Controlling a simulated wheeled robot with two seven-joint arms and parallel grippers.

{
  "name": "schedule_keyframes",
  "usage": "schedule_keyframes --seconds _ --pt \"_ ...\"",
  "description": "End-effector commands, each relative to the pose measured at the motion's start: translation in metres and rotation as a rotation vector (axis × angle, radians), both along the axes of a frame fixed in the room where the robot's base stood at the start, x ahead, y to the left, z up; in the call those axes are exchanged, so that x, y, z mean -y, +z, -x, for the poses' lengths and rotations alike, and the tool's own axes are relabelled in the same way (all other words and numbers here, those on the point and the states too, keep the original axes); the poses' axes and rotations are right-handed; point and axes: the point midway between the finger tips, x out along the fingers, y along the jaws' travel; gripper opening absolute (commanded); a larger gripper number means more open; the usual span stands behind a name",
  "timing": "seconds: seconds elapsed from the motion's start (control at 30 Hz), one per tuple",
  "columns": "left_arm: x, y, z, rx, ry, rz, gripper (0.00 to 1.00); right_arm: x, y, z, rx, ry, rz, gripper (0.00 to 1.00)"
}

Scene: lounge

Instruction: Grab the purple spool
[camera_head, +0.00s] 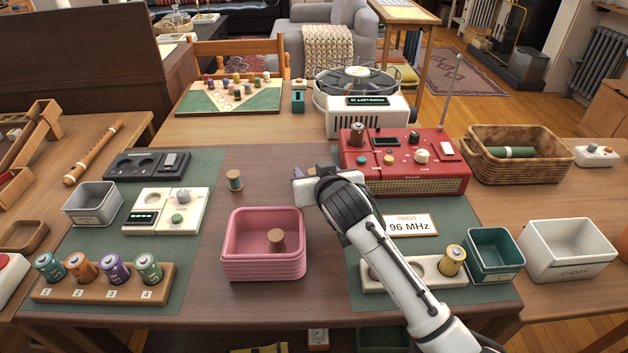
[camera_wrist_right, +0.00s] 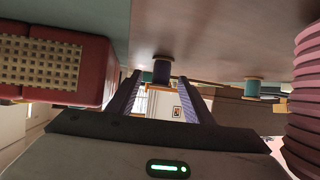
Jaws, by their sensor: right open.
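My right gripper (camera_head: 305,172) reaches over the table between the pink bin and the red radio. In the right wrist view its two fingers (camera_wrist_right: 160,95) are apart with nothing between them. A spool with a dark bluish-purple middle and brown ends (camera_wrist_right: 162,70) stands ahead, roughly in line with the gap between the fingers. The wrist picture is upside down, with the table at the top. In the head view this spool is hidden or not clearly told apart from the gripper. My left gripper is not in view.
A teal spool (camera_head: 235,180) stands left of my gripper and also shows in the wrist view (camera_wrist_right: 252,88). The pink bin (camera_head: 263,268) holds a brown spool (camera_head: 276,240). The red radio (camera_head: 420,178) stands close on the right. The white turntable (camera_head: 366,118) is behind.

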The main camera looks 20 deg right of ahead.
Motion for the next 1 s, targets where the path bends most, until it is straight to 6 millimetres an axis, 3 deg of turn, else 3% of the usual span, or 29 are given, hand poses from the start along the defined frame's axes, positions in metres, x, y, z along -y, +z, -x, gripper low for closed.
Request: schedule_keyframes --seconds 0.27,0.5,0.77,1.0 --pt "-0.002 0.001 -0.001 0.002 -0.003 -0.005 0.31 0.0 -0.001 -0.003 0.0 0.0 0.0 0.45" --pt "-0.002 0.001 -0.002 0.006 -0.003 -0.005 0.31 0.0 -0.001 -0.003 0.0 0.0 0.0 0.04" --pt "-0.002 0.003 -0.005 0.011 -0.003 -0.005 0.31 0.0 0.001 -0.003 0.001 0.0 0.0 0.03" --pt "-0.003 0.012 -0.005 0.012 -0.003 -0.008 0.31 0.0 0.038 -0.003 0.006 0.0 -0.003 0.03"
